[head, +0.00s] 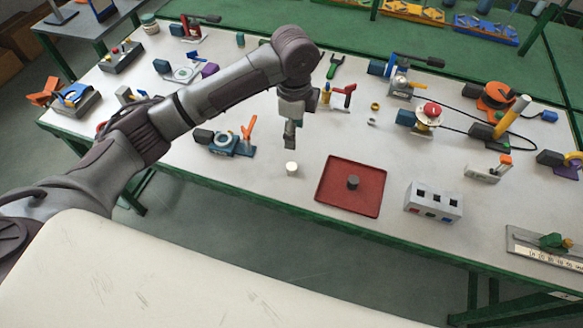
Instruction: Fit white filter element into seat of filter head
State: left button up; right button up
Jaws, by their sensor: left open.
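The white filter element (292,169), a small white cylinder, stands upright on the table near its front edge. My left gripper (290,143) points down, open and empty, a little above and behind the white element in the picture, apart from it. A blue and dark device with a pale ring (223,142) and an orange lever sits to the left of the gripper; it may be the filter head, but I cannot tell for sure. My right gripper is not in view.
A red tray (334,197) with a dark cylinder (353,182) lies right of the white element. A grey block with square holes (433,201) stands further right. Several devices and a cable crowd the back and right. Bare table surrounds the white element.

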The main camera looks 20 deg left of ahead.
pick_arm(q)
send_over(292, 166)
jog(key=f, duration=0.5)
jog(key=f+p, duration=0.1)
jog(key=f, duration=0.2)
jog(key=shift+w, duration=0.35)
jog(key=f, duration=0.1)
jog(key=f+p, duration=0.1)
jog(key=f, duration=0.2)
jog(key=shift+s+f, duration=0.4)
jog(key=shift+f, duration=0.3)
jog(key=shift+c, duration=0.4)
jog(key=c, duration=0.9)
